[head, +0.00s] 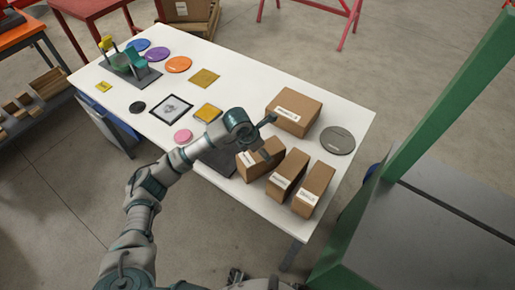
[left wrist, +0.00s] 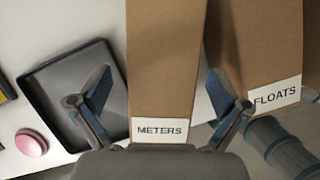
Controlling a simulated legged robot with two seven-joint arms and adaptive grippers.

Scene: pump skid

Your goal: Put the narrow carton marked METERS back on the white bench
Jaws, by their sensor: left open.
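The narrow brown carton marked METERS (left wrist: 165,75) fills the middle of the left wrist view, its white label at the near end. In the head view this carton (head: 248,167) appears to rest on the white bench (head: 225,75), near its front edge, partly hidden by my gripper. My left gripper (head: 266,139) is over it and open. In the left wrist view its fingers (left wrist: 160,88) are on either side of the carton, with a gap at the left finger; the right finger is close to the carton's side. My right gripper is not in view.
A carton marked FLOATS (left wrist: 262,45) stands close on the right; in the head view another narrow carton (head: 319,180) follows. A larger carton (head: 295,105) and a grey disc (head: 337,140) lie behind. A dark tray (left wrist: 75,90) and a pink disc (left wrist: 31,143) are left.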

